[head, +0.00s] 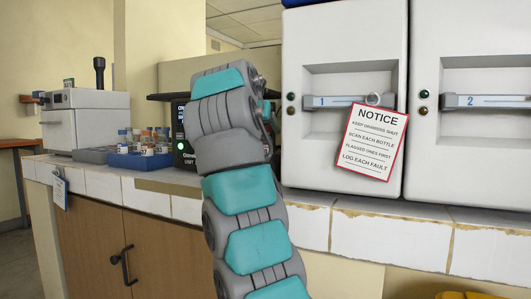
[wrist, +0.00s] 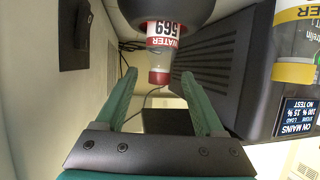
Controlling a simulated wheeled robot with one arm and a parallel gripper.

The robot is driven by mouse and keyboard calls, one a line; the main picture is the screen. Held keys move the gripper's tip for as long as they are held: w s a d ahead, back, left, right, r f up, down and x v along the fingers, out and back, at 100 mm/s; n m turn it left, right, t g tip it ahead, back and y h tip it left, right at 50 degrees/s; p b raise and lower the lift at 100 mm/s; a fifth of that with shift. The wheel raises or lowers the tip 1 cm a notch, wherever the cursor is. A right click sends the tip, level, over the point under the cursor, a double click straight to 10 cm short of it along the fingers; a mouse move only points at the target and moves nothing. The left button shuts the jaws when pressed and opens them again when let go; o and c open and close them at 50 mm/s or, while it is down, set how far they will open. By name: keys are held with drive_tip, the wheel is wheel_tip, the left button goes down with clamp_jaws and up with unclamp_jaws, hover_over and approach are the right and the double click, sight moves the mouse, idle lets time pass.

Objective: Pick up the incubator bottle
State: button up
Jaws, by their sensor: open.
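In the wrist view a small bottle (wrist: 161,50) with a red end and a white and red label reading WATER 569 shows upside down. Its other end is hidden by a dark rounded part at the top edge. My gripper (wrist: 159,76) is open, its two green fingers spread apart on either side of the bottle's red end. I cannot tell whether either finger touches it. I cannot tell if this is the incubator bottle. In the head view my arm hides my gripper.
Two white incubators (head: 345,50) with numbered drawers stand right of my arm, a notice (head: 371,141) hanging on one. A blue rack (head: 139,160) of several bottles stands on the counter at left. A yellow-banded container (wrist: 296,42) and dark unit (wrist: 222,62) are at right in the wrist view.

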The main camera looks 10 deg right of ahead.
drive_tip(key=p+x, duration=0.1)
drive_tip(key=x, duration=0.5)
drive_tip(key=shift+r, duration=0.1)
drive_tip(key=shift+c, duration=0.3)
clamp_jaws()
